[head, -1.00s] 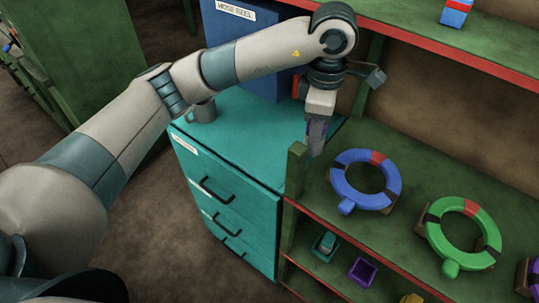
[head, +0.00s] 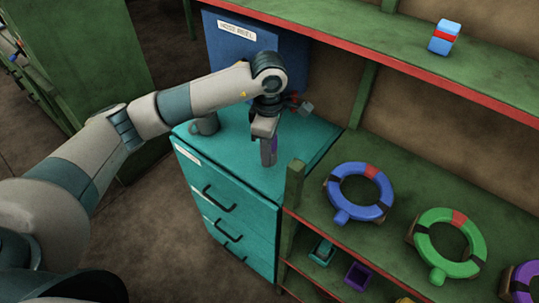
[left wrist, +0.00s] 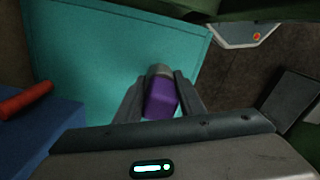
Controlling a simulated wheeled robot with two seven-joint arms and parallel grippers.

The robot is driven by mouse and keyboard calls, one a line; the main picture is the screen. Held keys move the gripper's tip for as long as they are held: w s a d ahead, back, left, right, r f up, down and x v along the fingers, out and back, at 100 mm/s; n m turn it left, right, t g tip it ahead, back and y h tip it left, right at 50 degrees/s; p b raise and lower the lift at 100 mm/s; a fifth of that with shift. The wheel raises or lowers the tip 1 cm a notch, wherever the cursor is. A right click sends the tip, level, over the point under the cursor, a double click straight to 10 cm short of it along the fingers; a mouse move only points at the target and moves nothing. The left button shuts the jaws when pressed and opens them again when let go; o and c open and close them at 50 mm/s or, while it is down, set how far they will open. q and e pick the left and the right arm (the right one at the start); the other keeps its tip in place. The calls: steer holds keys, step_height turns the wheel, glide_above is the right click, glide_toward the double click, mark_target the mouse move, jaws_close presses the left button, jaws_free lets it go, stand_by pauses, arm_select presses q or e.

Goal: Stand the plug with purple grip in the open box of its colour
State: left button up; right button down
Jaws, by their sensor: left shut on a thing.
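The plug with purple grip (left wrist: 161,98) is between the fingers of my left gripper (head: 268,155), which is shut on it. In the left wrist view its purple grip faces the camera and a grey end shows beyond it. In the head view the gripper hangs over the teal drawer cabinet (head: 228,167), and the plug is mostly hidden by the fingers. The purple open box (head: 359,275) stands on the lower shelf, right of the cabinet, and looks empty. My right gripper is not in view.
A teal box (head: 322,251) with something in it stands beside the purple one; a yellow thing (head: 405,300) is at the bottom edge. Above them, the green shelf (head: 318,180) carries blue (head: 330,190) and green (head: 424,250) rings. A grey mug (head: 205,125) and blue box (head: 235,50) are near the gripper.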

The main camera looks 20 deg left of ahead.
arm_select(q)
steer(key=shift+f+p, duration=0.25)
steer(key=shift+p, duration=0.05)
step_height(320, 180, down, 2)
steer(key=shift+p, duration=0.45)
steer(key=shift+f, duration=0.5)
steer(key=shift+f, duration=0.2)
steer(key=o, duration=1.2)
